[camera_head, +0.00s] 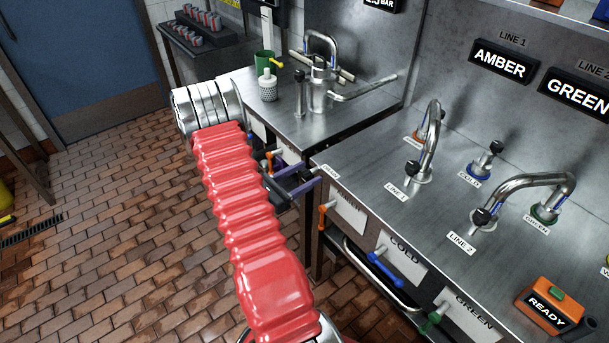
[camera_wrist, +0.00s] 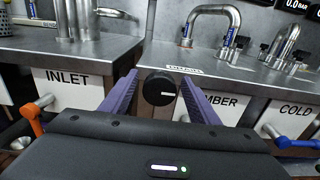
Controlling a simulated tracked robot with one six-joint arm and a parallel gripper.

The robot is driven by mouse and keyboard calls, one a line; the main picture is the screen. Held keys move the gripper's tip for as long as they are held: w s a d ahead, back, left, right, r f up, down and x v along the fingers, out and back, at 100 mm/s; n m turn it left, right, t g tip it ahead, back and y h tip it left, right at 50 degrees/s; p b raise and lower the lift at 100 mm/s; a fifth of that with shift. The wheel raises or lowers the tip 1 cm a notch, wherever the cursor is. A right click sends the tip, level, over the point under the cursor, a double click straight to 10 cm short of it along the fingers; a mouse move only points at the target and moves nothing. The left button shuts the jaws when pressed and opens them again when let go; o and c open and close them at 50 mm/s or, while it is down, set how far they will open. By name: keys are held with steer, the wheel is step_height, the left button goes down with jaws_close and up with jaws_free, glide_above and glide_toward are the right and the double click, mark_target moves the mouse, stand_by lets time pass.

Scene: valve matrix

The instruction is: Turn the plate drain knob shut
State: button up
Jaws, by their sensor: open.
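A round black knob (camera_wrist: 160,88) with a small pale mark on its face shows in the wrist view, at the front edge of the steel counter. A small label (camera_wrist: 184,69) lies on the counter just behind it, too small to read surely. My gripper (camera_wrist: 160,77) is open, with one purple finger on each side of the knob. Gaps show between the knob and both fingers. In the head view my gripper (camera_head: 309,175) is at the counter's front left corner, and I cannot make out the knob there.
An orange INLET handle (camera_wrist: 32,120) is at left; an orange handle (camera_head: 323,216) and a blue COLD handle (camera_head: 384,270) stick out at right. Bent taps (camera_head: 432,135) rise from the right counter (camera_head: 365,150). Brick floor (camera_head: 120,220) is clear at left.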

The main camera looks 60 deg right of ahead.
steer(key=shift+c, duration=0.5)
steer(key=c, duration=0.9)
steer(key=shift+c, duration=0.2)
steer(key=shift+m, duration=0.5)
steer(key=m, duration=0.3)
steer(key=shift+s+a+m, duration=0.1)
steer(key=shift+m, duration=0.2)
steer(key=m, duration=0.4)
steer(key=shift+s+f, duration=0.1)
steer(key=m, duration=0.5)
steer(key=shift+s+a+f, duration=0.1)
steer(key=shift+f, duration=0.05)
steer(key=m, duration=0.4)
steer(key=shift+f, duration=0.15)
steer(key=shift+s+m, duration=0.1)
steer(key=shift+m, duration=0.2)
